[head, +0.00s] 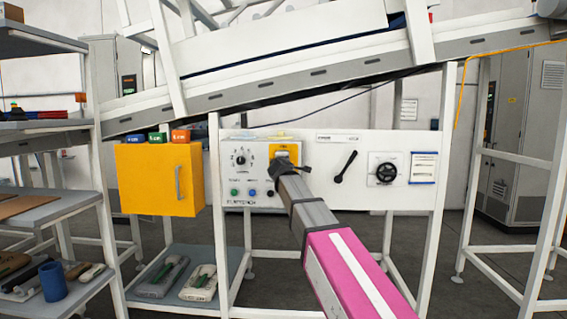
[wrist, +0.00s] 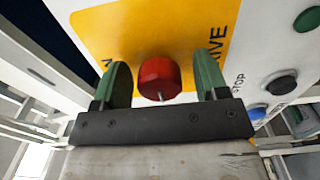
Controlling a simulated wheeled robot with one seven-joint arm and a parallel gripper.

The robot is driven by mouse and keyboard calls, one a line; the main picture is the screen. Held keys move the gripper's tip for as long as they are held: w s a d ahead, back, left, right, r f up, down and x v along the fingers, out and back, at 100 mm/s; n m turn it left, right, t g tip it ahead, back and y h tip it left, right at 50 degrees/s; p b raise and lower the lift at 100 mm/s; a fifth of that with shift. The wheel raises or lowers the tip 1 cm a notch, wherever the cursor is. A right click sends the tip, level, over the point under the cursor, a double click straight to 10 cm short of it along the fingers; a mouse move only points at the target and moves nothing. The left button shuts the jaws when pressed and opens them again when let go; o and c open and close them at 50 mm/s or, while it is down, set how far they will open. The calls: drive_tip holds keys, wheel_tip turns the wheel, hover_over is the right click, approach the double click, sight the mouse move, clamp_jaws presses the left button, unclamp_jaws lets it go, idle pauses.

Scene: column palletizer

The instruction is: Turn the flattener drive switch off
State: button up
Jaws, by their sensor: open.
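The drive switch is a red knob (wrist: 159,79) with a light mark at its lower edge, on a yellow plate (wrist: 150,30) lettered "DRIVE" in the wrist view. My gripper (wrist: 164,68) is open. Its two green fingers stand one on each side of the knob, with a visible gap on both sides. In the head view my gripper (head: 284,166) is in front of the control panel (head: 265,200), just below the visible part of the yellow plate (head: 284,150). My gripper hides the knob there.
A black lever (head: 346,166) and a handwheel (head: 386,173) are on the white panel to the right. A yellow box (head: 150,180) hangs at the left, below the sloping conveyor (head: 280,88).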

drive_tip(key=shift+s, duration=0.1)
drive_tip(key=s, duration=1)
drive_tip(key=shift+s+a, duration=0.2)
drive_tip(key=shift+s, duration=0.1)
